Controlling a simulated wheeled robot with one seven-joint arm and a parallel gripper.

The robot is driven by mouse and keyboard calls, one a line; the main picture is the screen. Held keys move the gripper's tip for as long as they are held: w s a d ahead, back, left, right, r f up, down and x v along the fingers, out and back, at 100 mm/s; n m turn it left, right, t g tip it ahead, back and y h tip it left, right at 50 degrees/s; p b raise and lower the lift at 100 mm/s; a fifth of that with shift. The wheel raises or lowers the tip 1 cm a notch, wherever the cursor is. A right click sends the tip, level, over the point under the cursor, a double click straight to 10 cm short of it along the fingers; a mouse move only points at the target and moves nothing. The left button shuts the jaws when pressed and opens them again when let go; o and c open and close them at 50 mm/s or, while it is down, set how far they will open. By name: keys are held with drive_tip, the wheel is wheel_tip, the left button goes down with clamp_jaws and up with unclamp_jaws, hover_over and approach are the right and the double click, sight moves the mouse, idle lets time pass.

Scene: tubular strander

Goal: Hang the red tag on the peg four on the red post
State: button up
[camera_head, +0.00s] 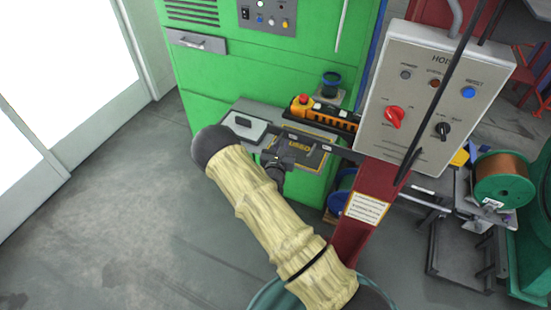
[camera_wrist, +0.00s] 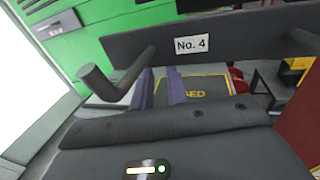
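The red post (camera_head: 357,225) stands right of my arm; part of it shows at the right edge of the wrist view (camera_wrist: 304,115). A dark bar (camera_head: 342,151) runs left from it. In the wrist view, the bar (camera_wrist: 245,30) carries a white "No. 4" label (camera_wrist: 192,45). A peg with an upturned end (camera_wrist: 99,84) sticks out left of the label, and another (camera_wrist: 304,40) at the right. My gripper (camera_wrist: 162,88) points at the bar just below the label. Its fingers are apart, with nothing visible between them. I cannot make out the red tag in either view.
The post carries a grey control box (camera_head: 424,90) with knobs. Behind the bar, a shelf on the green cabinet (camera_head: 255,75) holds an orange pendant (camera_head: 328,113), a dark cup (camera_head: 331,84) and a yellow-lettered dark panel (camera_head: 308,152). A copper spool (camera_head: 502,178) stands right. Floor at left is clear.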

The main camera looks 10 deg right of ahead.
drive_tip(key=b+v, duration=0.4)
drive_tip(key=v, duration=1.3)
drive_tip(key=shift+s+b, duration=0.15)
drive_tip(key=shift+b, duration=0.15)
drive_tip(key=shift+a+r, duration=0.15)
